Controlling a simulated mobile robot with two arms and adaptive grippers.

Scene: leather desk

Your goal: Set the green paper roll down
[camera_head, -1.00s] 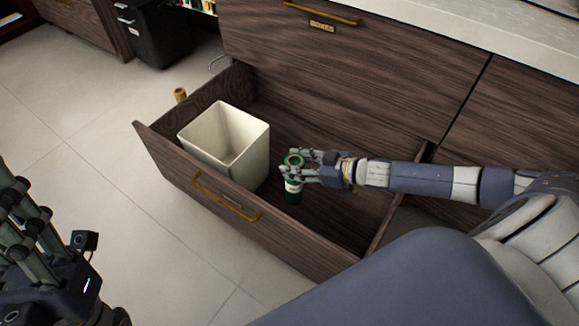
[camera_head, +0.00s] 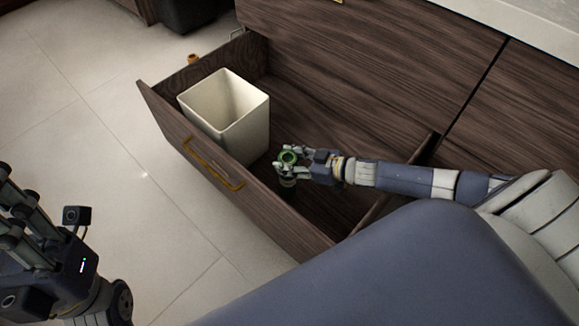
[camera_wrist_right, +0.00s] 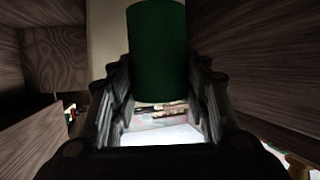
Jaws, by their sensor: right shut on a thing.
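The green paper roll (camera_head: 289,157) is upright in my right gripper (camera_head: 291,164), inside the open drawer (camera_head: 330,200). The gripper is shut on the roll, with fingers on both sides of it. In the right wrist view the dark green roll (camera_wrist_right: 158,50) stands between the fingers (camera_wrist_right: 160,95). Its lower end is in shadow in the head view, and I cannot tell whether it touches the drawer floor. My left gripper (camera_head: 25,235) is at the lower left, outside the drawer; its fingertips are partly cut off by the frame edge.
A white square bin (camera_head: 232,125) stands in the drawer, left of the roll. The drawer's front panel with a brass handle (camera_head: 213,165) bounds it. A small brown cylinder (camera_head: 193,59) shows beyond the drawer's far left side. Drawer floor right of the bin has free room.

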